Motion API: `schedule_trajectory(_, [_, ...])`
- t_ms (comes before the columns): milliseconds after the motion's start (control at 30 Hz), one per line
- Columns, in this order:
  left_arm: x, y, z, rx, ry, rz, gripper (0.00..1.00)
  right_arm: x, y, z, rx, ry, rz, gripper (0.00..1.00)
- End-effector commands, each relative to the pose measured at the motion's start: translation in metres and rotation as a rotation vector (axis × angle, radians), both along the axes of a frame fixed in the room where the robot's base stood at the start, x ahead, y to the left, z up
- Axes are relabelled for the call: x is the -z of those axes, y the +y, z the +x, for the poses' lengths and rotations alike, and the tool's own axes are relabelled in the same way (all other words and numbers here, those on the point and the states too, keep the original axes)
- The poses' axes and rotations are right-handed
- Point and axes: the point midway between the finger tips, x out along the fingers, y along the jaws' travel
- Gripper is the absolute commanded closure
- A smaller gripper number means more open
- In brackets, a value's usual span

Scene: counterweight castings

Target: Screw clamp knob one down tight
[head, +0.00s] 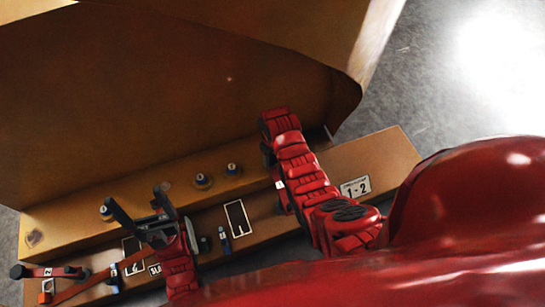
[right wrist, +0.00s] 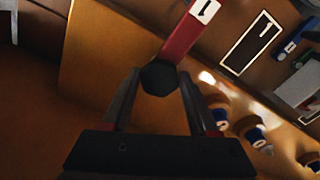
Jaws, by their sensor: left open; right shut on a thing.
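Clamp knob one (right wrist: 160,77) is a black hexagonal knob at the end of a red clamp bar (right wrist: 182,40) with a white "1" label, in the right wrist view. My right gripper (right wrist: 158,92) is shut on the knob, one finger on each side. In the head view my right arm hides the knob; a bit of the bar's white label (head: 280,185) shows beside the arm. The knob's thread is hidden, so I cannot tell how tight it sits. My left gripper (head: 140,204) is open and empty above the bench's left part.
A large tan casting (head: 150,90) rises behind the tan bench (head: 390,155). Round blue-black fittings (head: 203,181) line the casting's foot. A second red clamp bar (head: 48,271) labelled "2" lies at far left. A white-outlined slot (head: 237,218) and a blue item (head: 225,242) lie between my arms.

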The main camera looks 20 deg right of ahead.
Motion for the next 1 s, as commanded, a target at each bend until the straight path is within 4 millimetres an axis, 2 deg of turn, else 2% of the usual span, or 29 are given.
schedule_trajectory(33, [0.000,0.000,0.000,0.000,0.000,0.000,0.09,0.000,0.000,0.000,0.000,0.000,0.000,0.78])
schedule_trajectory(133, [0.000,0.000,0.000,0.000,0.000,0.000,0.09,0.000,0.000,0.000,0.000,0.000,0.000,0.95])
schedule_trajectory(333, [-0.013,0.000,0.000,0.000,0.000,0.000,0.09,-0.004,0.001,0.000,0.097,0.000,0.001,0.95])
schedule_trajectory(633, [-0.012,0.000,0.000,0.000,0.000,0.000,0.09,0.000,0.001,-0.001,0.132,0.000,0.001,0.95])
schedule_trajectory(667, [-0.012,0.000,0.000,0.000,0.000,0.000,0.09,0.000,0.001,-0.001,0.131,0.000,0.001,0.38])
schedule_trajectory(800, [-0.012,0.000,0.000,0.000,0.000,0.000,0.09,0.000,0.001,0.000,0.131,0.000,0.000,0.13])
schedule_trajectory(833, [-0.012,0.000,0.000,0.000,0.000,0.000,0.09,0.000,0.001,0.000,0.131,0.000,0.000,0.09])
schedule_trajectory(1000, [-0.012,0.000,0.000,0.000,0.000,0.000,0.09,0.000,0.001,0.000,0.131,0.000,0.000,0.09])
